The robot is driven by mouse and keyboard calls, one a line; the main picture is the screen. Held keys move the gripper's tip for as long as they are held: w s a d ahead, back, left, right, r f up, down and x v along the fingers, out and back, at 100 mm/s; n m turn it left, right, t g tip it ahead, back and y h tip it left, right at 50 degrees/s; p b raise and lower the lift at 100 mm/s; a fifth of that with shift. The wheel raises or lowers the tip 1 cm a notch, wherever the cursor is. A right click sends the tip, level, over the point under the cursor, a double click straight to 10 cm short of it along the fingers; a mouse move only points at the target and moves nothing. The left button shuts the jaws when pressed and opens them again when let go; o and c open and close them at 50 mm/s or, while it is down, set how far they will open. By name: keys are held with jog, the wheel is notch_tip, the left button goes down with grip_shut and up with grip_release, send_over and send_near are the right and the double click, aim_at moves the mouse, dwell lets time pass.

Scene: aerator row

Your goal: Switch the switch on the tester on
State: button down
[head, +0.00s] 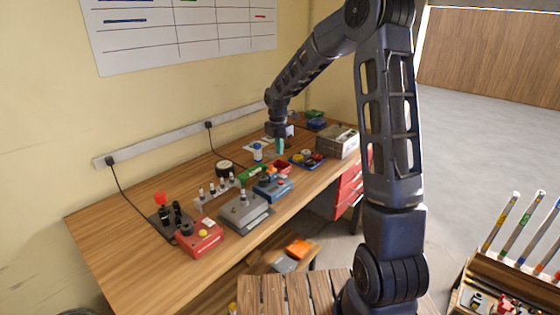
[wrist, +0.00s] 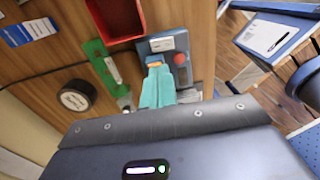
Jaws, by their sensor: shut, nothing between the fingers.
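My gripper (head: 279,147) hangs over the back part of the workbench, teal fingers pointing down. In the wrist view its fingers (wrist: 158,88) are together with nothing between them. A blue box (head: 273,189) with a dark top part and a small red knob sits on the bench, nearer the front than my gripper. In the wrist view a blue-grey box (wrist: 178,48) with a white label and red knob lies just beyond my fingertips, apparently the same one; the fingers hide part of it. No marking readable here names the tester, and I cannot make out a switch position.
A grey box (head: 246,211) with an upright lever and a red box (head: 199,239) stand further left. A red bin (head: 283,167), a green board (wrist: 101,65) and a black tape roll (wrist: 76,96) are close by. A metal box (head: 338,142) stands right.

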notch_tip(320, 180, up, 4)
send_over(283, 176)
jog(key=w+a, duration=0.2)
jog(key=shift+d, duration=0.25)
jog(key=shift+s+a, duration=0.1)
jog(key=shift+s+r+g+h, duration=0.15)
jog(key=shift+g+h, duration=0.25)
jog(key=f, duration=0.4)
jog(key=s+d+f, duration=0.1)
jog(key=f, duration=0.9)
jog(key=shift+s+d, duration=0.2)
